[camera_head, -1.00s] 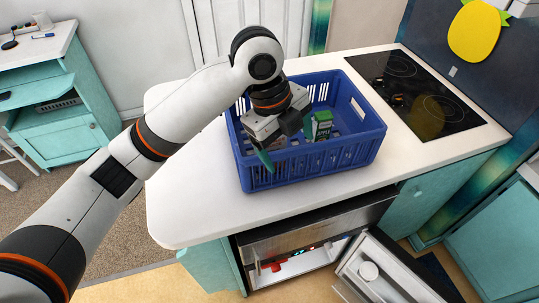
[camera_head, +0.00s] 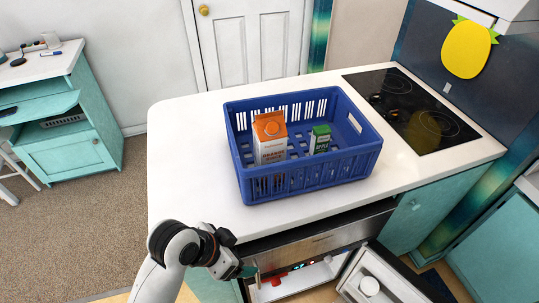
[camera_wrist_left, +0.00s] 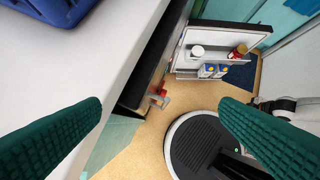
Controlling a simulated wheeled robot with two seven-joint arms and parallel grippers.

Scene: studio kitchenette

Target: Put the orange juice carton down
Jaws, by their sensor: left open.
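The orange juice carton (camera_head: 270,138) is white with an orange top and cap. It stands upright inside the blue crate (camera_head: 310,178) on the white counter, in the crate's left part. My left gripper (camera_head: 245,270) is low in front of the counter, near the open fridge, well apart from the carton. In the left wrist view its two green fingers (camera_wrist_left: 160,135) are wide apart with nothing held between them. The right gripper is in neither view.
A green apple carton (camera_head: 320,140) stands in the crate, right of the orange one. A black cooktop (camera_head: 410,105) lies right of the crate. Below the counter, an open fridge door (camera_head: 375,280) juts out; it also shows in the wrist view (camera_wrist_left: 222,50). The counter's left part is bare.

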